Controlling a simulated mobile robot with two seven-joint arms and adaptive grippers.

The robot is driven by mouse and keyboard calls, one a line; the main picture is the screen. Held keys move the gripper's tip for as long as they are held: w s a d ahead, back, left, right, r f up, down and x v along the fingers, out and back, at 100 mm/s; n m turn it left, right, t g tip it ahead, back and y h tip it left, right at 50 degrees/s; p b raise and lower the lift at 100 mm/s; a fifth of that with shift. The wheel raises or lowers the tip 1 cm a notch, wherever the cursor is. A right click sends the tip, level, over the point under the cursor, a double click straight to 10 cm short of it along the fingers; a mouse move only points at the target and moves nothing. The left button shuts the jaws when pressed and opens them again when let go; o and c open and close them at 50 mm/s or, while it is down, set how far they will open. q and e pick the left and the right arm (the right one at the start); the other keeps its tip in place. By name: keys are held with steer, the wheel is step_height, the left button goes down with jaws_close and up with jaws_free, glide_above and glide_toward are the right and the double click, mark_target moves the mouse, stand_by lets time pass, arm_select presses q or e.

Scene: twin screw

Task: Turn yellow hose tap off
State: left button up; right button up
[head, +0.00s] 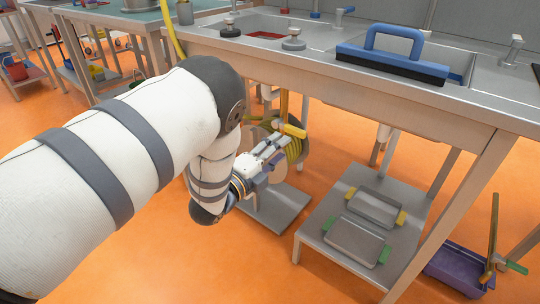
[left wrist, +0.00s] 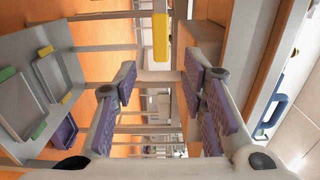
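The yellow tap handle (head: 290,130) shows below the steel sink counter in the head view, at the top of a coiled yellow hose (head: 294,150). In the left wrist view the yellow handle (left wrist: 161,38) stands ahead, above the middle and in line with the gap between my fingers. My left gripper (head: 272,148) reaches in under the counter, close to the handle. Its purple-padded fingers are spread apart with nothing between them (left wrist: 160,80); no contact with the handle shows. The tap body is mostly hidden. My right gripper is not in view.
The steel sink counter (head: 400,88) stands over the tap, with a blue-handled squeegee (head: 392,55) on it. A low shelf (head: 318,228) to the right holds two trays. A purple bin (head: 458,268) stands on the orange floor at far right. Table legs stand nearby.

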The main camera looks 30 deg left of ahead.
arm_select(q)
steer(key=s, duration=0.4)
steer(key=shift+s+a, duration=0.15)
steer(key=shift+a, duration=0.2)
